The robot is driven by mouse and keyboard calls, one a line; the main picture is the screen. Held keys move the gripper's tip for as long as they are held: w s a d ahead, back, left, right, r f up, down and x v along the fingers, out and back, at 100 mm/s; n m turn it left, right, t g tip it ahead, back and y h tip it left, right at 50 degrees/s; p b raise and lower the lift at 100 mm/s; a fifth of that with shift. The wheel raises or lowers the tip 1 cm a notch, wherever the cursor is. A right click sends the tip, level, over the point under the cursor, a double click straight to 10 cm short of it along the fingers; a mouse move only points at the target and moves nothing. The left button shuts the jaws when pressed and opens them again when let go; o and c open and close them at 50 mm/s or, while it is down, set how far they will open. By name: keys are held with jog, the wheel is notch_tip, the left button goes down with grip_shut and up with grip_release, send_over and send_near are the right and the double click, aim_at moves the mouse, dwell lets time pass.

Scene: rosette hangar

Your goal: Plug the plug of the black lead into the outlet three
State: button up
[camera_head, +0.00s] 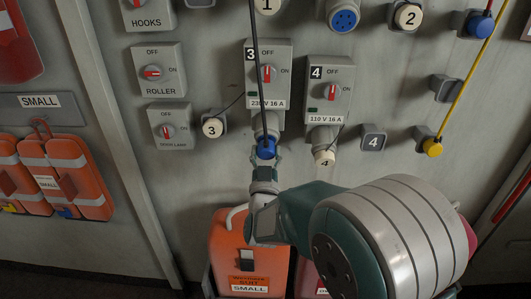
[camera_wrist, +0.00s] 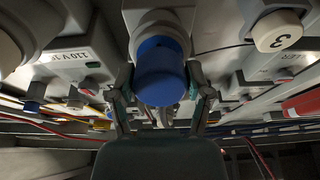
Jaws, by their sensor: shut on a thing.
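Outlet three (camera_head: 268,77) is a grey box marked 3 and 230 V 16 A, with a red switch and a grey socket (camera_head: 266,124) pointing down. The blue plug (camera_head: 266,150) of the black lead (camera_head: 256,60) is right below this socket, lined up with it. My gripper (camera_head: 265,162) is shut on the plug from below. In the wrist view the blue plug (camera_wrist: 160,75) sits between my two fingers, against the pale socket collar (camera_wrist: 158,25). I cannot tell how deep it sits. The lead runs up across the front of the outlet.
Outlet four (camera_head: 328,90) is close on the right, its socket covered by a cap (camera_head: 324,157) marked 4. A round cap (camera_head: 212,127) marked 3 hangs at left. A yellow plug (camera_head: 433,147) is far right.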

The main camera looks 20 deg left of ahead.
jog(key=shift+w+a+r, duration=0.1)
jog(key=shift+w+r, duration=0.1)
jog(key=shift+w, duration=0.25)
dwell(0.5)
jog(key=o, duration=1.4)
jog(key=shift+c, duration=0.2)
jog(key=v, duration=1.2)
jog(key=w+d+r+g, duration=0.2)
jog(key=d+r+g, duration=0.2)
jog(key=d+g, duration=0.55)
jog(key=s+d+f+m+g+h, duration=0.1)
jog(key=s+d+g+h, duration=0.4)
jog(key=s+d, duration=1.4)
jog(key=shift+s+d+f+m+g, duration=0.2)
jog(key=shift+s+d+m+g, duration=0.15)
jog(key=shift+d+m+g, duration=0.4)
